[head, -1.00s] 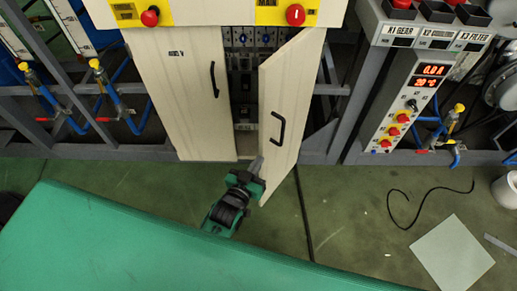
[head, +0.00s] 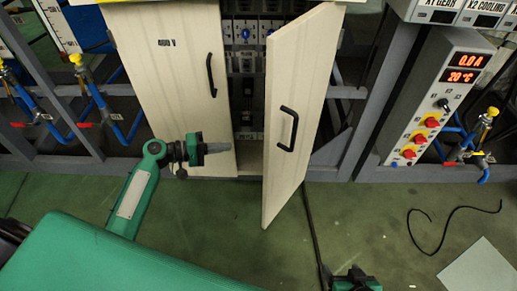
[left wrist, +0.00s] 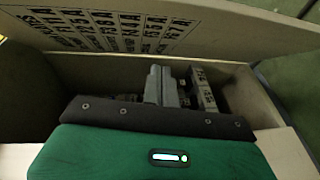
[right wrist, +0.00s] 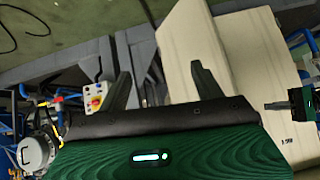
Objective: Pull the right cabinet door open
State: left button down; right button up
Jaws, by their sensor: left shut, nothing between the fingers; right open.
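The right cabinet door (head: 305,100) stands partly open, swung out on its right side, with a black handle (head: 287,128) on its outer face. The left cabinet door (head: 170,90) is shut. My left gripper (head: 228,154) is shut and empty, low in front of the left door, its fingers pointing right toward the gap between the doors. Its fingers (left wrist: 168,85) also show in the left wrist view, before the door's labelled inner face (left wrist: 110,30). My right gripper (right wrist: 163,88) is open and empty; in the head view only part of it shows at the bottom edge, right of the door.
Electrical modules (head: 245,60) show inside the cabinet. A control panel with red displays (head: 435,105) stands to the right, blue pipes (head: 105,115) to the left. A black cable (head: 445,225) and a pale sheet (head: 480,268) lie on the green floor. Floor before the doors is mostly clear.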

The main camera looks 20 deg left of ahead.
pick_arm(q)
jog(key=w+d+r+m+g+h, duration=0.1)
jog(key=w+d+r+h, duration=0.1)
jog(key=d, duration=0.9)
jog(key=shift+w+r+h+b, duration=0.2)
jog(key=shift+r+h+b, duration=0.2)
jog(key=shift+r, duration=0.3)
pick_arm(e)
jog(key=shift+t, duration=0.3)
notch_tip(320, 180, up, 4)
jog(key=shift+s+r, duration=0.1)
jog(key=shift+r, duration=0.15)
